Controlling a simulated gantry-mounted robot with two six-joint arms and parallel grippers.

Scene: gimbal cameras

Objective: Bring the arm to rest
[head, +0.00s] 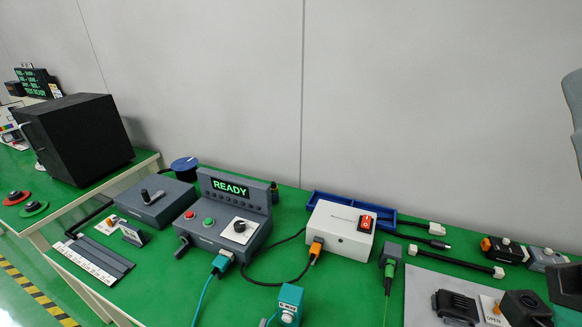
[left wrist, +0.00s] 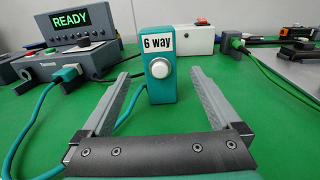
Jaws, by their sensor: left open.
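My left gripper (left wrist: 160,74) is open, its two grey fingers apart and nothing gripped. A teal block labelled "6 way" with a white round button (left wrist: 160,68) stands upright ahead, in line with the gap between the fingers. Space shows on both sides of it. The teal block also shows at the bottom of the head view (head: 290,297), with no gripper seen around it there. My right gripper is in neither view.
The green bench holds a console reading READY (head: 228,187), a white box with a red switch (head: 340,230) and a blue tray (head: 330,197) behind it. A large black box (head: 75,140) stands at left.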

